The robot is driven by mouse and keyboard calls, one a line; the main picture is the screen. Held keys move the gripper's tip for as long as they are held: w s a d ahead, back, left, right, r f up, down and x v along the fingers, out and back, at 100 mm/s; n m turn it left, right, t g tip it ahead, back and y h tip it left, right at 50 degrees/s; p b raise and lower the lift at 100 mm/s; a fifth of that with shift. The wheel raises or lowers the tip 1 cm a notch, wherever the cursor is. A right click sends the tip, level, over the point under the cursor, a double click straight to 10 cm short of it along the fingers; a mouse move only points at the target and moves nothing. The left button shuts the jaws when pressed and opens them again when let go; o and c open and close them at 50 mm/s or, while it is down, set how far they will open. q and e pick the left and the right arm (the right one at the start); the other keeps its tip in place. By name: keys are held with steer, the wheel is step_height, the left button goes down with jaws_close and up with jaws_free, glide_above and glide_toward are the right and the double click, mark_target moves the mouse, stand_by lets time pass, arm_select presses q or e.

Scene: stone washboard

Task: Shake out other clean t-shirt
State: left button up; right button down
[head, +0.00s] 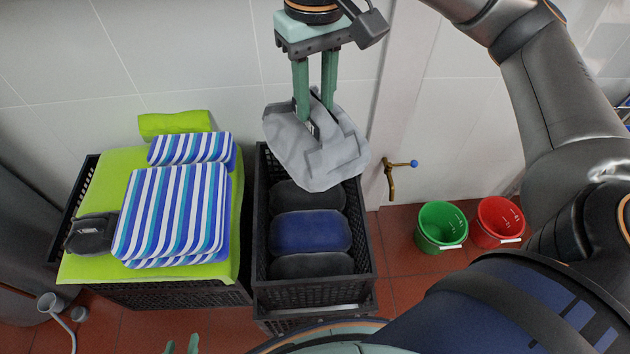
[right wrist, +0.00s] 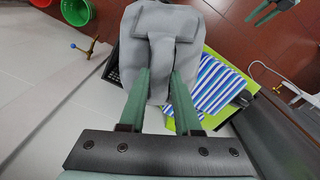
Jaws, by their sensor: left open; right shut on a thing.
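A grey t-shirt (head: 300,160) hangs bunched from my right gripper (head: 316,118), above the back end of a black crate (head: 262,262). The right gripper is shut on the shirt. In the right wrist view the grey shirt (right wrist: 150,28) spreads around the tips of the right gripper (right wrist: 162,75), with folds falling on both sides. Only the fingertips of my left gripper (head: 181,346) show at the bottom edge of the head view, apart and empty.
The black crate holds dark folded bundles and a blue one (head: 310,232). On the left, striped cloths (head: 170,215) and a dark bundle (head: 92,233) lie on a lime-green cloth (head: 110,170) over another crate. Green (head: 440,228) and red (head: 497,222) buckets and a tap (head: 390,178) are right.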

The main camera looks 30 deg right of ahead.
step_height(320, 180, down, 14)
steer(key=shift+r, duration=0.2)
step_height(320, 180, up, 20)
step_height(320, 180, down, 20)
stand_by(1.8)
